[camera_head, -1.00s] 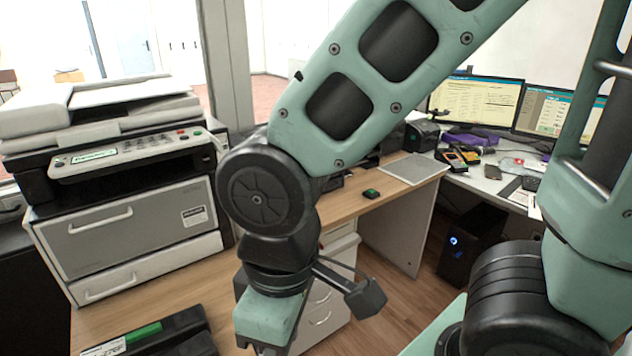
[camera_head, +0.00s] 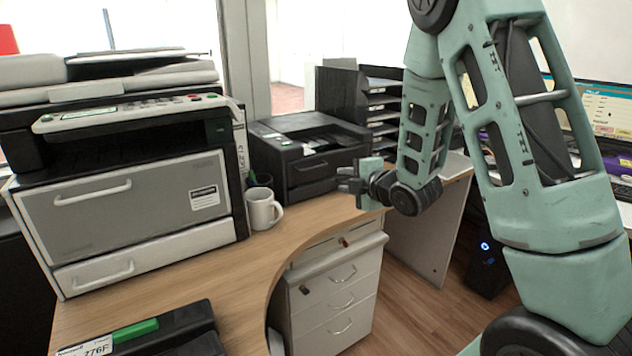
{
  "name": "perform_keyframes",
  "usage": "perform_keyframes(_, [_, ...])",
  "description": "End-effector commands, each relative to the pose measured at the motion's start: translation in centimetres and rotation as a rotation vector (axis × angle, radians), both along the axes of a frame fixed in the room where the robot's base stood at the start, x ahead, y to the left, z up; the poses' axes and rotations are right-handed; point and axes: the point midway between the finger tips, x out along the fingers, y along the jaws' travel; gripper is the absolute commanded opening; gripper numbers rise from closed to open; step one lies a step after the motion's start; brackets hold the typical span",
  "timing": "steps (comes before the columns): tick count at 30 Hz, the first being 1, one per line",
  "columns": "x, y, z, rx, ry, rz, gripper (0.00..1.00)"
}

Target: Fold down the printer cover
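A black printer (camera_head: 309,157) stands on the wooden desk against the window side, in the middle of the head view. Its top has a raised rear part and a recess toward the front; I cannot tell which panel is its cover or how far it is open. A large grey and white copier (camera_head: 130,185) stands to its left, with a flat lid on top. My gripper (camera_head: 348,180) is in front of the black printer's right side and points left. It looks empty, but its fingers are too small to show whether they are open. I cannot tell whether it touches the printer.
A white mug (camera_head: 262,208) stands in front of the printer's left side. A black letter-tray stack (camera_head: 345,92) stands behind it at right. A black device with a green part (camera_head: 140,331) lies at the front left.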

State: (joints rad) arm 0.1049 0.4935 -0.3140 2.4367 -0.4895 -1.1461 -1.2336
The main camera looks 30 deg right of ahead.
Motion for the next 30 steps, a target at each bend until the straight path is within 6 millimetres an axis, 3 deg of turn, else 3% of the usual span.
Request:
perform_keyframes(3, [-0.2,-1.8,-0.4,-0.067,-0.054,0.012,0.29])
perform_keyframes(8, [0.7,-2.1,-0.3,-0.091,-0.074,0.02,0.29])
perform_keyframes(30, [14.5,-1.5,-3.3,-0.087,-0.074,0.019,0.29])
